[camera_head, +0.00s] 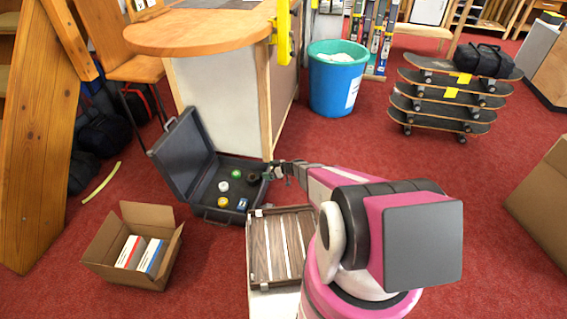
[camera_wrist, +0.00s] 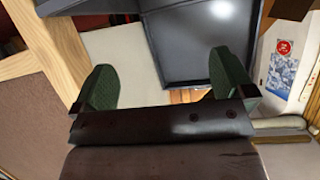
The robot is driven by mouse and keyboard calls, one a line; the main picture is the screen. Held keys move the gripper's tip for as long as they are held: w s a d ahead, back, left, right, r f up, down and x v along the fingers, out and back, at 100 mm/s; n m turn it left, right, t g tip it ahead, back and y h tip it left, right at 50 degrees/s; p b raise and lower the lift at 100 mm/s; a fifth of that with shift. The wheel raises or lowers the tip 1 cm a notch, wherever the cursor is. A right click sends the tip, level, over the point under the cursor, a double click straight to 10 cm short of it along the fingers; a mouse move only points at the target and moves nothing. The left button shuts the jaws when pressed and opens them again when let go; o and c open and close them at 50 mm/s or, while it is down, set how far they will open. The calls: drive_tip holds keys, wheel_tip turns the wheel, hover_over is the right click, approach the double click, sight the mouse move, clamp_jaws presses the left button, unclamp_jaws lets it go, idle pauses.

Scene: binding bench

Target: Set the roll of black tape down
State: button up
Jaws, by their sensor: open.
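My gripper (camera_head: 272,172) is open, at the right edge of an open dark grey case (camera_head: 212,212). In the wrist view its two green fingers stand wide apart with nothing between them (camera_wrist: 166,76). A small dark round thing, probably the roll of black tape (camera_head: 253,177), is in the case at its right side, just left of the gripper. Its contact with the case floor is too small to tell. The case also shows at the top of the wrist view (camera_wrist: 190,62); no tape roll is visible there.
Several other small rolls, with green (camera_head: 236,174), white (camera_head: 223,186), yellow (camera_head: 222,203) and blue (camera_head: 242,204) parts, are in the case. A slatted brown tray (camera_head: 262,262) is in front. An open cardboard box (camera_head: 112,238) is left. A round-ended counter (camera_head: 205,33) stands behind.

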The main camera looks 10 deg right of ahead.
drive_tip(key=s+d+r+m+g+h, duration=0.2)
drive_tip(key=s+r, duration=0.5)
drive_tip(key=r, duration=0.3)
drive_tip(key=s+d+r+m+g+h, duration=0.1)
drive_tip(key=s+r+m+g+h, duration=0.15)
drive_tip(key=s+r, duration=0.65)
drive_tip(key=s+d+r+m+h, duration=0.3)
drive_tip(key=s+d+r+m, duration=0.1)
drive_tip(key=r, duration=0.4)
drive_tip(key=s+d+r+m+g+h, duration=0.1)
drive_tip(key=s+d+r+m+h, duration=0.3)
drive_tip(key=r, duration=0.5)
drive_tip(key=s+d, duration=0.2)
drive_tip(key=s, duration=0.1)
drive_tip(key=shift+s+r, duration=0.2)
drive_tip(key=shift+s, duration=0.1)
drive_tip(key=shift+h, duration=0.25)
